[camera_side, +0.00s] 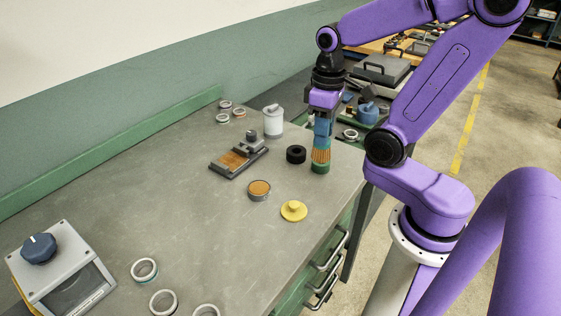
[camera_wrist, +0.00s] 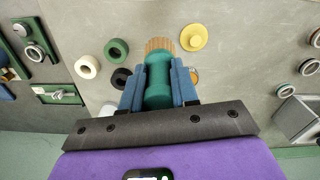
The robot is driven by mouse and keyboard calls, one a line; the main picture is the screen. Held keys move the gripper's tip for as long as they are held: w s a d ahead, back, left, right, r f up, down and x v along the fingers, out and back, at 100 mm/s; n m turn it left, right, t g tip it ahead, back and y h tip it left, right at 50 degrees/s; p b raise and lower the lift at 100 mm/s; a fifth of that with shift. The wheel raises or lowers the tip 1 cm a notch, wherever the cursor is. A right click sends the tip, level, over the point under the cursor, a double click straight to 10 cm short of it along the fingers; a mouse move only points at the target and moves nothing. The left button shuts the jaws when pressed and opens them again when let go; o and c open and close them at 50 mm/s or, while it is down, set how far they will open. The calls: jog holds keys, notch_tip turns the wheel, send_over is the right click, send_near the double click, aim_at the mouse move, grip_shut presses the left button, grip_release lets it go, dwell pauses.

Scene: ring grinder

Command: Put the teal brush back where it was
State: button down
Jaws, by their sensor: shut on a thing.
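The teal brush (camera_wrist: 158,85) is held between the blue fingers of my gripper (camera_wrist: 159,88), which is shut on its handle. In the side view, the tan bristles (camera_side: 320,156) point down below my gripper (camera_side: 322,128) near the bench's right edge. A dark green part shows just below the bristles; I cannot tell whether the brush touches it. The handle is mostly hidden by the fingers in the side view.
A black ring (camera_side: 296,154) lies just left of the brush. A yellow knobbed disc (camera_side: 293,211), a tan-filled dish (camera_side: 259,189), a small fixture (camera_side: 238,158) and a white canister (camera_side: 273,121) stand nearby. The bench (camera_side: 200,225) is clear at front centre.

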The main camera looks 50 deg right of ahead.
jog(key=shift+w+d+f, duration=0.25)
jog(key=shift+w+f, duration=1.85)
jog(key=shift+w, duration=0.05)
jog(key=shift+w+d+f, duration=0.3)
jog(key=shift+w+f, duration=1.75)
jog(key=shift+w, duration=0.05)
jog(key=shift+w+d+f, duration=0.25)
jog(key=shift+w+f, duration=1.85)
jog(key=shift+w, duration=0.05)
jog(key=shift+f, duration=0.2)
jog(key=c, duration=0.9)
grip_release()
jog(key=shift+o, duration=0.2)
jog(key=shift+r, duration=0.1)
